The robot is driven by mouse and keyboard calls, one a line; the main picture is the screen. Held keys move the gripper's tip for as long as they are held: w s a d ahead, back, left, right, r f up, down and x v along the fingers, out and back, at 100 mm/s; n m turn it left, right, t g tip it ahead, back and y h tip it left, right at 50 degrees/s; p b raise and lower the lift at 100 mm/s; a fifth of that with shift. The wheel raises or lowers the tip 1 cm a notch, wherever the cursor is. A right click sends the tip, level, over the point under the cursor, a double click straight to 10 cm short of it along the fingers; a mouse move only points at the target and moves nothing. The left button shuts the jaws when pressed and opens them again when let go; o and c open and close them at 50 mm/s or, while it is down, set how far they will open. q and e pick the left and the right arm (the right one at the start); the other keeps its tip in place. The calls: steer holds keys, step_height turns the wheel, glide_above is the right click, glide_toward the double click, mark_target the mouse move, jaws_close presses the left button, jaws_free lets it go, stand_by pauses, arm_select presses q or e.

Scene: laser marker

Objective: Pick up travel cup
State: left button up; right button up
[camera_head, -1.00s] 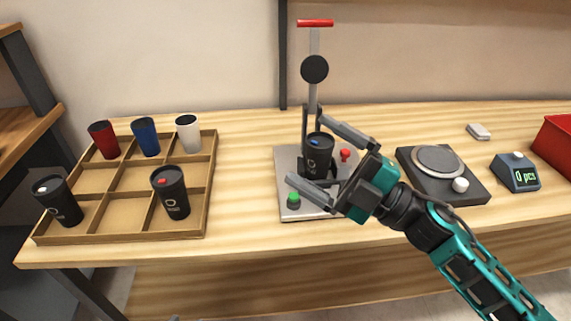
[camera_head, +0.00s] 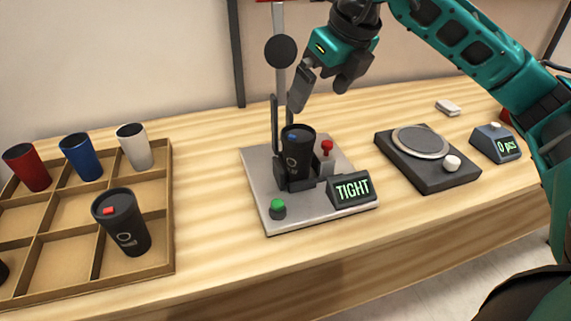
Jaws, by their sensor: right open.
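A black travel cup (camera_head: 297,158) with a blue mark on its lid stands upright in the holder of the grey machine (camera_head: 268,180) at the middle of the table. My right gripper (camera_head: 318,98) is open and empty, above and slightly right of this cup, apart from it, with its fingers pointing down. Another black cup (camera_head: 124,226) with a red mark on its lid stands in a compartment of the wooden tray (camera_head: 173,230) at left. A display (camera_head: 352,189) on the machine reads "TIGHT". My left gripper is not in view.
Red (camera_head: 29,168), blue (camera_head: 82,158) and white (camera_head: 135,147) cups stand in the tray's back row. A green button (camera_head: 277,208) and a red knob (camera_head: 327,149) sit on the machine. A black scale (camera_head: 430,178) and its display (camera_head: 496,146) stand at right.

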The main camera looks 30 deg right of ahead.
mark_target(297, 136)
steer(key=b+x, duration=0.1)
steer(key=x, duration=0.6)
steer(key=shift+s+a, duration=0.1)
steer(key=shift+s, duration=0.05)
steer(key=x, duration=0.5)
steer(key=shift+a, duration=0.35)
steer(key=shift+c, duration=0.4)
steer(key=c, duration=0.6)
steer(key=shift+c, duration=0.3)
steer(key=shift+r, duration=0.15)
